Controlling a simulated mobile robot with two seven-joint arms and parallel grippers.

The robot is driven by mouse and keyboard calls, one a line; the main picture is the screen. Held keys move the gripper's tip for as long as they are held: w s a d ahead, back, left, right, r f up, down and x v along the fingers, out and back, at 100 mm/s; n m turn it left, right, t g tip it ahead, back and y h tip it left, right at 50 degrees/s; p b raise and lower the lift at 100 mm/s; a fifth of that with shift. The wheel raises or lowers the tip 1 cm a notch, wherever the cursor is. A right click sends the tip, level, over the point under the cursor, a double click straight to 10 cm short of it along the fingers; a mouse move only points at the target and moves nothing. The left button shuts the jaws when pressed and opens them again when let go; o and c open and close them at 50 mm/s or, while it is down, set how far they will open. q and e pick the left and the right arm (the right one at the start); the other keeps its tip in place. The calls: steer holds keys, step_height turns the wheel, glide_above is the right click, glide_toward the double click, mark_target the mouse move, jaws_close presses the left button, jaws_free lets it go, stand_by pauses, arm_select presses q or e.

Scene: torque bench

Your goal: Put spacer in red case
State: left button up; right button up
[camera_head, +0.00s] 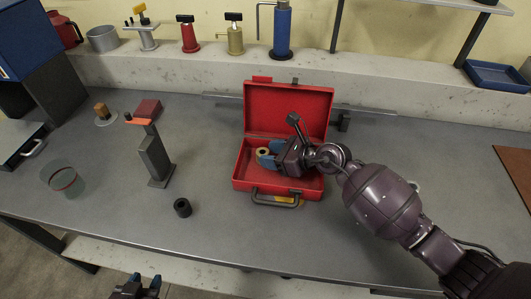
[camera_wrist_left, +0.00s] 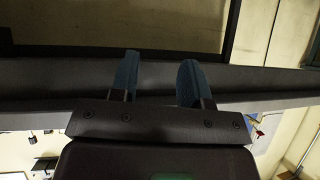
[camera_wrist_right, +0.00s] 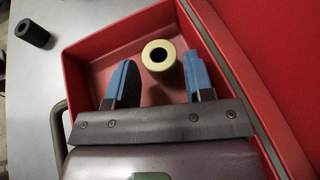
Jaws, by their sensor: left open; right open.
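The red case (camera_head: 238,180) stands open on the bench with its lid raised at the back; it also shows in the right wrist view (camera_wrist_right: 85,65). A pale yellow ring-shaped spacer (camera_wrist_right: 158,71) is inside the case and shows in the head view (camera_head: 262,151). My right gripper (camera_head: 267,154) is open inside the case, its blue fingers on either side of the spacer, with a gap at least on the left finger's side. A black hollow cylinder (camera_head: 182,208) stands on the bench left of the case. My left gripper (camera_head: 146,281) is open and empty below the bench's front edge.
A grey upright post with an orange top (camera_head: 155,160) stands left of the case. A glass container (camera_head: 66,182), a dark red block (camera_head: 147,108) and a wooden-topped piece (camera_head: 102,112) are further left. Several tools line the back ledge (camera_head: 150,65). Bench right of my right arm is largely clear.

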steer(key=v, duration=0.9)
steer(key=shift+s+d+r+p, duration=0.15)
steer(key=shift+s+d+p, duration=0.05)
steer(key=shift+d+p, duration=0.15)
